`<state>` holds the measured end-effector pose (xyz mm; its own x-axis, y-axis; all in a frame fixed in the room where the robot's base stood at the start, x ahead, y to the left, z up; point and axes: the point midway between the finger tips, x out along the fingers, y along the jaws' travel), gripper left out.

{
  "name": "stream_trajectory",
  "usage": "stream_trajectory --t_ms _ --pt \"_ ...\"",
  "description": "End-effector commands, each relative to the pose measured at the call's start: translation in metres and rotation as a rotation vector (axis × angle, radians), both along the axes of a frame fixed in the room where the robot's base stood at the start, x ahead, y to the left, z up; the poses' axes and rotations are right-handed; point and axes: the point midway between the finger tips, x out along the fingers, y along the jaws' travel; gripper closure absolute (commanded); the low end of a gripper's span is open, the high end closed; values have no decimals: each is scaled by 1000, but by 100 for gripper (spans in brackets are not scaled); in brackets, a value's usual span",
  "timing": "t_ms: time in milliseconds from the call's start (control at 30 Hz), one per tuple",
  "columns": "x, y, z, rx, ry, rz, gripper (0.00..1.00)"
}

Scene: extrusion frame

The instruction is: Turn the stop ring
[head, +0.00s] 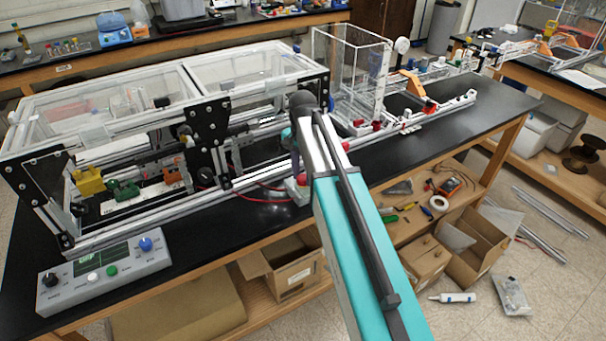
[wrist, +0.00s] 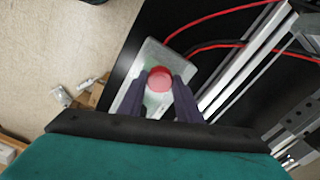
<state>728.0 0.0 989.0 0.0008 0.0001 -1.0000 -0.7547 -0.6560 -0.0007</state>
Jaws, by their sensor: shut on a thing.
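The stop ring is a round red piece (wrist: 159,78) on top of a small pale grey box (wrist: 152,54), in the middle of the wrist view. My gripper (wrist: 159,83) has one dark finger on each side of the red piece and is shut on it. The fingers cover its left and right sides. In the head view the small box (head: 297,192) sits at the front edge of the black bench, beside the frame's front rail. My own arm hides most of the gripper and the red piece there.
Red cables (wrist: 210,47) run from the box toward the extrusion frame (wrist: 240,62), close on the right. In the head view a control box (head: 105,268) with knobs and a screen stands at the bench's left front. Cardboard boxes (head: 290,268) lie below the bench.

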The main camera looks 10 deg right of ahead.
Motion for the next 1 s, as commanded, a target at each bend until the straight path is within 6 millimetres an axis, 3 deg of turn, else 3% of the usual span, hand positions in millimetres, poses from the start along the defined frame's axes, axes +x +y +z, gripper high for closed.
stream_trajectory --t_ms 67,100,200,667,1000 --pt "0 -1 0 -1 0 0 91" --pt "0 -1 0 -1 0 0 62" --pt "0 -1 0 -1 0 0 50" --pt "0 0 4 -1 -1 1 50" --pt "1 0 31 0 -1 1 50"
